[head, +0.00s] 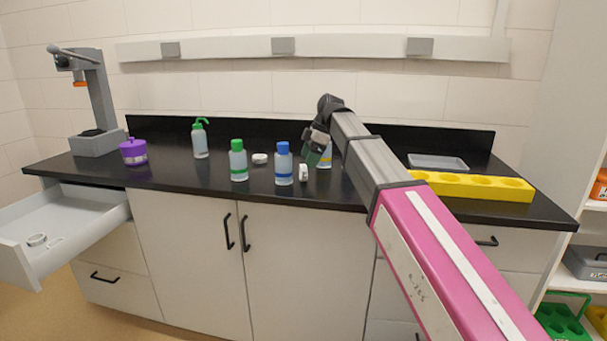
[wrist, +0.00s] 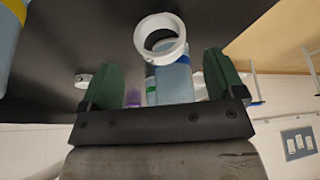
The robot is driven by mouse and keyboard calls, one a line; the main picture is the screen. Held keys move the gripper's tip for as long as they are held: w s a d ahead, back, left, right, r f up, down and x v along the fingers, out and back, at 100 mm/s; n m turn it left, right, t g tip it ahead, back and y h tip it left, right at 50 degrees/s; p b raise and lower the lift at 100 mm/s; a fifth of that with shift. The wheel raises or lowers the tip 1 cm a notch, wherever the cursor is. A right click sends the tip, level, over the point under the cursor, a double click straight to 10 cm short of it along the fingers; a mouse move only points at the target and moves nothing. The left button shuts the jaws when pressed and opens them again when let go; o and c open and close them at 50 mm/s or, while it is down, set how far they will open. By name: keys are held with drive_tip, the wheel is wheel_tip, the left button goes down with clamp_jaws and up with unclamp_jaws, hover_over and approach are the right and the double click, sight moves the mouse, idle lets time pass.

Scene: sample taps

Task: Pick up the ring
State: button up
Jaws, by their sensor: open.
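The white ring (head: 303,172) stands on edge on the black counter, just right of the blue-capped bottle (head: 283,164). In the wrist view the ring (wrist: 160,20) shows its round opening to the camera, in line with the gap between my fingers and a little above their tips in the picture. My gripper (head: 314,155) is open and empty, low over the counter behind the ring in the head view. In the wrist view its green fingers (wrist: 162,62) stand wide apart. I cannot tell whether the ring is between the tips or beyond them.
A yellow-banded bottle (head: 326,160) stands close beside my gripper. A green-capped bottle (head: 238,161) and a small white round piece (head: 260,158) are to the left. A yellow rack (head: 470,187) lies right. Another white ring-shaped piece (head: 37,239) lies in the open drawer (head: 85,236).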

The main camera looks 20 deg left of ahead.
sight(303, 172)
drive_tip(key=shift+x, duration=3)
drive_tip(key=c, duration=1.1)
